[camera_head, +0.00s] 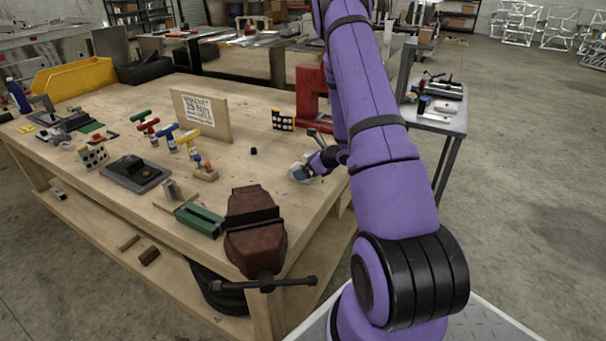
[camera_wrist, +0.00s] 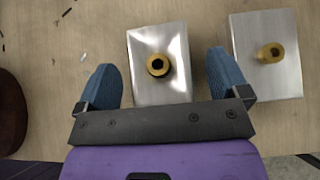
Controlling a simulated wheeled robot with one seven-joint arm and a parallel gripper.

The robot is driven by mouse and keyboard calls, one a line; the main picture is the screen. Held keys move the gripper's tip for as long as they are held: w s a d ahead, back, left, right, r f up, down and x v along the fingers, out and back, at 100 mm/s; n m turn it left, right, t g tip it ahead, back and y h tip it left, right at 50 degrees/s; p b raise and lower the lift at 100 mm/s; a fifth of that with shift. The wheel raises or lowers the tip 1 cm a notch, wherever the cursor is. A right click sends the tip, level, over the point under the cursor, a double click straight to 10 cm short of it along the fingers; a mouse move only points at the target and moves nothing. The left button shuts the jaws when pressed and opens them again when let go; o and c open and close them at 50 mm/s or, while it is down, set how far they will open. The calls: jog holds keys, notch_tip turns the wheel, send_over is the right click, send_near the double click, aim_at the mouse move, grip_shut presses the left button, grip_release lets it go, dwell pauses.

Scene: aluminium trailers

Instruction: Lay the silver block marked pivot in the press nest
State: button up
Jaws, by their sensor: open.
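In the wrist view, a silver block (camera_wrist: 145,40) with a brass ring around a dark hole lies between my blue fingertips. A second silver block (camera_wrist: 292,75) with a brass fitting lies to the right, outside the fingers. I can read no pivot marking on either block. My gripper (camera_wrist: 163,66) is open, with a finger on each side of the first block and small gaps showing. In the head view my gripper (camera_head: 307,170) is low over the workbench's right end. A red press-like frame (camera_head: 311,97) stands behind it; I cannot make out a nest there.
A dark red vise (camera_head: 254,225) is clamped at the bench's near edge, with a green block (camera_head: 200,220) to its left. A board with a paper sign (camera_head: 222,126) stands mid-bench. Colored T-handled tools (camera_head: 167,132) stand left of it. Some bench around the gripper is bare.

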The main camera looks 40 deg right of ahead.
jog(key=c, duration=1.3)
jog(key=shift+r, duration=0.2)
jog(key=shift+r, duration=1.5)
jog(key=shift+s+d+r, duration=0.1)
jog(key=shift+s+r, duration=0.05)
jog(key=shift+s, duration=0.1)
jog(key=s+d, duration=0.1)
jog(key=s, duration=0.4)
jog(key=s+d+r, duration=0.1)
jog(key=s+d, duration=0.1)
jog(key=s, duration=0.2)
jog(key=s+d, duration=0.2)
jog(key=s, duration=0.3)
jog(key=shift+s+r, duration=0.2)
jog(key=shift+s, duration=0.1)
